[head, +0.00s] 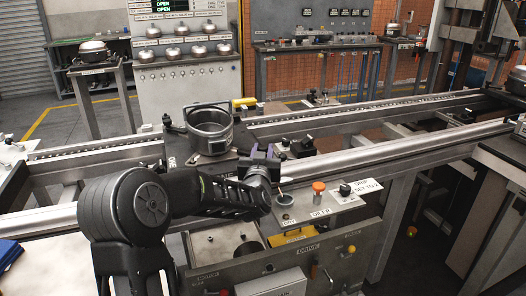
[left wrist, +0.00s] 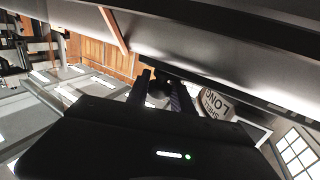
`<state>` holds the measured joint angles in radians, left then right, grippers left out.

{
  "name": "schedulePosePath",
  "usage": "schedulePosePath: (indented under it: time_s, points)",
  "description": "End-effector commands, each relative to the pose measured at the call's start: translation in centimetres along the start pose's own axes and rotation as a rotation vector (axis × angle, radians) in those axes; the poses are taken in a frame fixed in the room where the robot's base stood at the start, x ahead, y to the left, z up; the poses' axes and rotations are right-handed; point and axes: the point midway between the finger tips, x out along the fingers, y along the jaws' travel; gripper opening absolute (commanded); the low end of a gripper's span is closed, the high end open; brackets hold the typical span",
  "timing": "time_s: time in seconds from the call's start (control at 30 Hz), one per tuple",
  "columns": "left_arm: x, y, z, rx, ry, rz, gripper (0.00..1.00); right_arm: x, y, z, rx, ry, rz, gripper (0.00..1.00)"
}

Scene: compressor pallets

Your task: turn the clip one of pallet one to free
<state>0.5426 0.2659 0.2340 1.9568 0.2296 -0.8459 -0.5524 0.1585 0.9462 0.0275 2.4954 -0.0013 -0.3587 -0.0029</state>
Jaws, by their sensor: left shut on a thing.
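The pallet (head: 220,166) is a dark plate on the conveyor rails, carrying a grey metal ring-shaped housing (head: 208,132). My left gripper (head: 266,156) is at the pallet's right side, with its arm coming in from the lower left. It is shut on a small dark part, which seems to be a clip of the pallet; the fingers hide most of it. In the left wrist view the two fingers (left wrist: 163,92) close around a dark piece (left wrist: 158,87) under a large metal surface. Whether the clip is turned cannot be told. My right gripper is out of view.
An operator box with an orange button (head: 319,187) and a labelled panel stands just in front of the rail. Black fixtures (head: 303,147) sit on the rail right of my gripper. A rack with several metal domes (head: 172,53) stands behind. The rail farther right is clear.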

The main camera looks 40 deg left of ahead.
Motion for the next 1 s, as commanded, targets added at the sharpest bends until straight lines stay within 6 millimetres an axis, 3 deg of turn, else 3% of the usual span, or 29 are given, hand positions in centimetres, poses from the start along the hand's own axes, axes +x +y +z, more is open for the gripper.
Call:
schedulePosePath:
  time_s: [0.17,1.0]
  points:
    - [-0.01,0.0,0.01,0.0,0.0,0.0,0.0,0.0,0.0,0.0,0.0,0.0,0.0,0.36]
    - [-0.01,0.0,0.03,0.0,-0.001,0.0,0.0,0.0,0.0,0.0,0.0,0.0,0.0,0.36]
